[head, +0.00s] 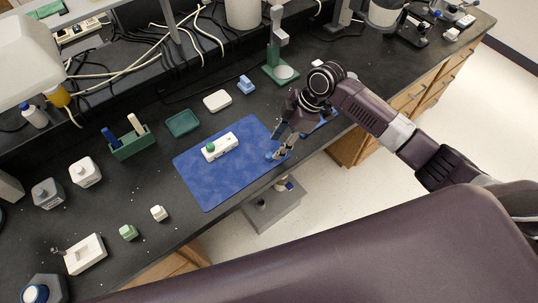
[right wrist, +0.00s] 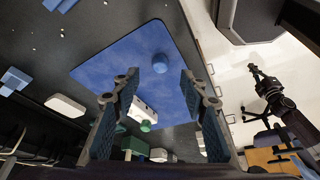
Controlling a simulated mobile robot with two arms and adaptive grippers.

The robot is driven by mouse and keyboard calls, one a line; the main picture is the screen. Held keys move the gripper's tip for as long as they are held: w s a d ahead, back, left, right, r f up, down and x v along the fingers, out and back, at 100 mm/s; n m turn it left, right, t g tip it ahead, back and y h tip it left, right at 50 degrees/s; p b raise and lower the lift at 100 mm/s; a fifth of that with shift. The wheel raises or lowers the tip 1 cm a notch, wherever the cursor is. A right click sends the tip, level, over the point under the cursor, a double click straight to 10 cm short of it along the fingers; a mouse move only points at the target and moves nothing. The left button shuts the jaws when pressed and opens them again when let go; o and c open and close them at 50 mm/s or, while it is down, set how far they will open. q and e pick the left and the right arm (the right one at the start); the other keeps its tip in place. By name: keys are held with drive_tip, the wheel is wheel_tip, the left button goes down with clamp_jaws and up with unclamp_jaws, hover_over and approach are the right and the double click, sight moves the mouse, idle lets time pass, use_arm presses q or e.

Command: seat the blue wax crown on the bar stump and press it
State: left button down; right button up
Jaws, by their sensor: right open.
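The blue wax crown (right wrist: 160,62) is a small rounded lump on the blue mat (right wrist: 100,72), close to the mat's edge. In the head view, the mat (head: 208,188) carries a white bar (head: 222,148) with a green piece (head: 210,147) at its left end. The bar (right wrist: 143,106) and green piece (right wrist: 146,126) also show in the right wrist view. My right gripper (head: 278,152) is open over the mat's right side, right of the bar. In the right wrist view its fingertips (right wrist: 158,78) spread to either side of the crown, apart from it. My left gripper is out of view.
A green-based stand (head: 281,73) rises behind the mat. A green holder (head: 133,143), a green tray (head: 183,123) and a white block (head: 217,100) stand behind and left. The bench's front edge runs close to the mat.

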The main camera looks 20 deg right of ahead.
sight(270, 155)
drive_tip(key=shift+p+x, duration=0.7)
drive_tip(key=shift+x, duration=2.05)
drive_tip(key=c, duration=1)
